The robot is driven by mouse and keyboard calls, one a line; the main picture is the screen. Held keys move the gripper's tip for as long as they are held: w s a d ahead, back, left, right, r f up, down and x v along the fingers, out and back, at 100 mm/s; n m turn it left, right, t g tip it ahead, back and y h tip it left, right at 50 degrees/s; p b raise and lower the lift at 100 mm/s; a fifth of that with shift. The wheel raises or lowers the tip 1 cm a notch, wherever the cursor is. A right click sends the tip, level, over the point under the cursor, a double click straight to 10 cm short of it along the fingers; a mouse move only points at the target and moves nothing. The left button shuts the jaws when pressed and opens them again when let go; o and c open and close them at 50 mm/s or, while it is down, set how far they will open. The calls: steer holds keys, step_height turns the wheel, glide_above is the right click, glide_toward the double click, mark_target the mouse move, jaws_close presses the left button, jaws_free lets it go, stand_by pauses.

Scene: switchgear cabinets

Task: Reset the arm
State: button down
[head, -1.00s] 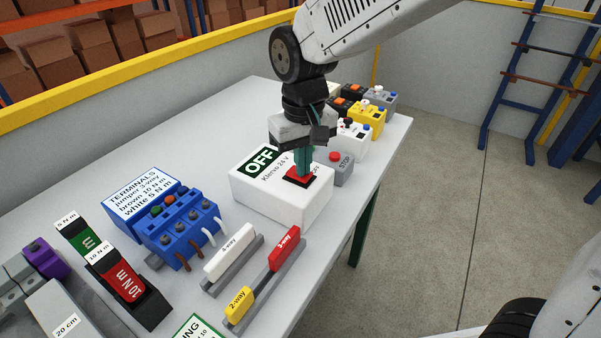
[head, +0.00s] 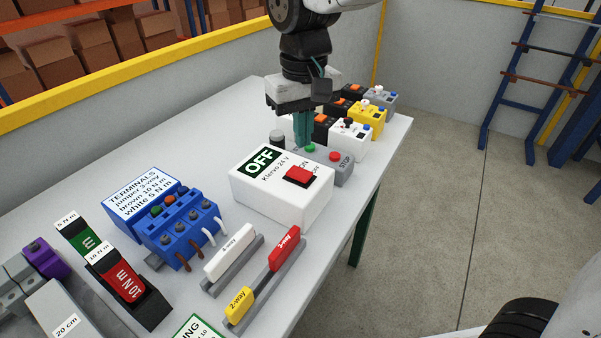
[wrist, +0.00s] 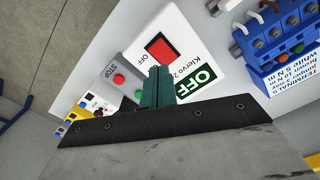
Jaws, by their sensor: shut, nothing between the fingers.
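My gripper (head: 303,130) has green fingers that are shut with nothing between them. It points down above the table, behind the white box marked OFF (head: 262,204) in the head view. The box carries a red switch (head: 299,175), which is uncovered. In the wrist view my gripper (wrist: 156,82) shows in front of the same white box, with the red switch (wrist: 160,48) just beyond the fingertips. The fingers appear clear of the switch. A grey box marked STOP (head: 343,172) with a red and a green button stands beside the white box.
A blue terminal block (head: 185,225) with wires stands left of the white box. White, yellow and red jumpers (head: 230,252) lie in front. Several coloured boxes (head: 367,120) stand at the back right. The far left of the table (head: 215,120) is clear.

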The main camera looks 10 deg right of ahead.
stand_by(0.4)
steer(key=shift+s+d+f+g, duration=0.15)
steer(key=shift+s+d+f, duration=0.2)
steer(key=shift+s, duration=0.25)
steer(key=shift+s+d+f+g, duration=0.15)
steer(key=shift+s+d+f, duration=0.2)
steer(key=shift+s, duration=0.2)
steer(key=s+d+r+m+t, duration=0.1)
steer(key=s+d+m, duration=0.3)
steer(key=s+d, duration=1.3)
steer(key=shift+d+r+t, duration=0.2)
steer(key=shift+d+t, duration=0.3)
steer(key=shift+d, duration=0.75)
steer(key=shift+s, duration=0.1)
